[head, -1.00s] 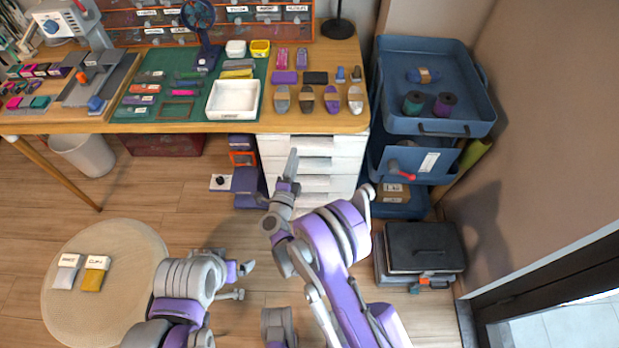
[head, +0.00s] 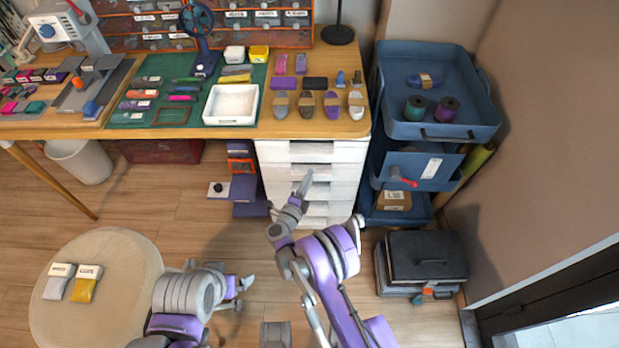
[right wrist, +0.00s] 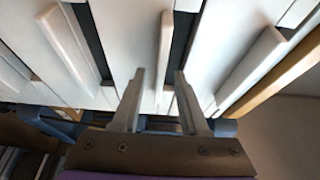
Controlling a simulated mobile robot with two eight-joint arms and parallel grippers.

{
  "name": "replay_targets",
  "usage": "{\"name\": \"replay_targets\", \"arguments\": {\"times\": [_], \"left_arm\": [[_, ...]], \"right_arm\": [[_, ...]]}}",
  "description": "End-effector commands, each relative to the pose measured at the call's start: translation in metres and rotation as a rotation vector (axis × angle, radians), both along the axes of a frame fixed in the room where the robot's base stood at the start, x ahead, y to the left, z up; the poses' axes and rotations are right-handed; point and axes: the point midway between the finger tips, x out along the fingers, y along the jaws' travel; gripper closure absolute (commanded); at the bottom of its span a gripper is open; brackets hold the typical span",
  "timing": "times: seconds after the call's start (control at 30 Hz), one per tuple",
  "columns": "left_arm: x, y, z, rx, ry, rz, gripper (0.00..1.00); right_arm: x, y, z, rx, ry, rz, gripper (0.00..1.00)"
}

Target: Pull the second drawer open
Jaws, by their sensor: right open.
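The white drawer unit (head: 350,150) stands under the right end of the desk, and its drawers look shut. Its second drawer (head: 342,172) is below the top one. My right gripper (head: 304,184) is in front of the unit's front, partly covering it. In the right wrist view its two fingers (right wrist: 160,88) are open and empty. The second drawer's handle (right wrist: 164,55) shows between the fingertips there; I see no finger closed on it. The top drawer's handle (right wrist: 250,72) is to the right, a lower one (right wrist: 70,40) to the left. My left gripper (head: 243,288) hangs open, low over the floor.
The wooden desk edge (head: 345,130) overhangs the drawers. A blue cart (head: 440,130) stands close on the right, with dark cases (head: 425,255) on the floor before it. Purple boxes (head: 245,190) are left of the unit. A round pouf (head: 95,320) is at lower left.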

Motion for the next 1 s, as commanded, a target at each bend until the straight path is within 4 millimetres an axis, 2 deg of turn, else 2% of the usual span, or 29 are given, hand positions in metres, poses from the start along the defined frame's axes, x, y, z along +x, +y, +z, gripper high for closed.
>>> {"name": "replay_targets", "arguments": {"times": [0.13, 0.4, 0.43, 0.67, 1.0], "left_arm": [[0.0, 0.0, -0.0006, 0.0, 0.0, 0.0, 0.01], [0.0, 0.0, -0.0006, 0.0, 0.0, 0.0, 0.01], [0.0, 0.0, -0.0006, 0.0, 0.0, 0.0, 0.01], [0.0, 0.0, -0.0006, 0.0, 0.0, 0.0, 0.01], [0.0, 0.0, -0.0006, 0.0, 0.0, 0.0, 0.01]], "right_arm": [[0.0092, -0.0047, 0.0, 0.0, 0.0, -0.001, 0.56], [0.0107, -0.0048, 0.0004, -0.001, -0.001, 0.0, 0.56], [0.0107, -0.0048, 0.0004, -0.001, -0.001, 0.0, 0.58], [0.0105, -0.0048, 0.0004, -0.001, -0.001, 0.0, 0.99], [0.0104, -0.0046, 0.0002, -0.001, 0.0, 0.0, 1.0]]}}
